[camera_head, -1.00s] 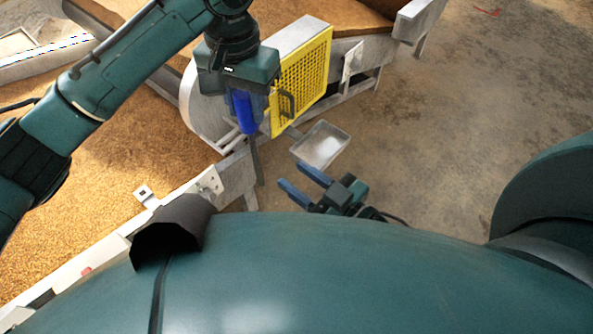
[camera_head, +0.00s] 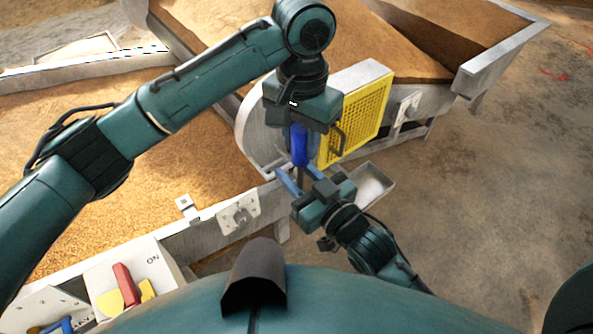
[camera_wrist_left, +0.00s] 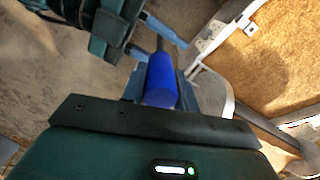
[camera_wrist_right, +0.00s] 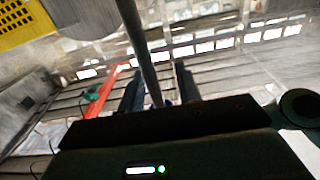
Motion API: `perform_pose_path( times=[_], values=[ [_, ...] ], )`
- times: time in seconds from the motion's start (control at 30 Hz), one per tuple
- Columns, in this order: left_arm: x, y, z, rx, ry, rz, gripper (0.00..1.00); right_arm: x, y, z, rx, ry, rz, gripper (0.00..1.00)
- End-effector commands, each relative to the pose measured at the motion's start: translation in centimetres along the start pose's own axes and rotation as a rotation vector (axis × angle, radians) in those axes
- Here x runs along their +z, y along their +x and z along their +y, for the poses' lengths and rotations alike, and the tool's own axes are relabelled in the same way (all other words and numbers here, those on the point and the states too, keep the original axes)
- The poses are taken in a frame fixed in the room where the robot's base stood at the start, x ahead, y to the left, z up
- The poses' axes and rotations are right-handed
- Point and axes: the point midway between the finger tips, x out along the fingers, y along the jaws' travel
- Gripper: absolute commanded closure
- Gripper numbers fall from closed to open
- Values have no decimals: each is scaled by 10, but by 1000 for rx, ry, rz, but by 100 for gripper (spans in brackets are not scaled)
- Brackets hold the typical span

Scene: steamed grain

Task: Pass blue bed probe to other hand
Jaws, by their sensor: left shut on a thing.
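The bed probe has a blue handle (camera_head: 299,146) and a dark thin shaft pointing down. My left gripper (camera_head: 302,155) is shut on the blue handle, and the left wrist view also shows the handle (camera_wrist_left: 160,82) between its fingers. My right gripper (camera_head: 302,177) is open just below, its blue fingers spread around the shaft's level. In the right wrist view the dark shaft (camera_wrist_right: 140,45) runs down toward the gap between the open right fingers (camera_wrist_right: 158,85). I cannot tell whether they touch the shaft.
A yellow mesh guard (camera_head: 358,112) stands on the grain machine just behind the grippers. A metal tray (camera_head: 374,186) is to the right of the right gripper. Concrete floor is clear at right.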

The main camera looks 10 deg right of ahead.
Motion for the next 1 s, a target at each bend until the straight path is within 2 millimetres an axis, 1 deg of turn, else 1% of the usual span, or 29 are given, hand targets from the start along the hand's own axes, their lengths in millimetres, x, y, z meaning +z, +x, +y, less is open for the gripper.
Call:
perform_pose_path(
  times=[0.27, 0.67, 0.83, 0.87, 1.0],
  values=[
    [0, 0, 0, 0, 0, 1, 100, 0, 1, 0, 0, 0, 0, 67],
    [-1, -1, 0, 1, 0, 5, 100, 0, 1, -2, -3, 2, 1, 100],
    [-2, -1, 0, 2, -1, 9, 100, -1, 1, -3, -6, 3, 3, 100],
    [-2, -1, 1, 2, -1, 9, 68, -1, 1, -3, -6, 3, 4, 100],
    [-1, -1, 0, 1, 0, 6, 56, -1, 1, -2, -4, 2, 3, 100]
  ],
)
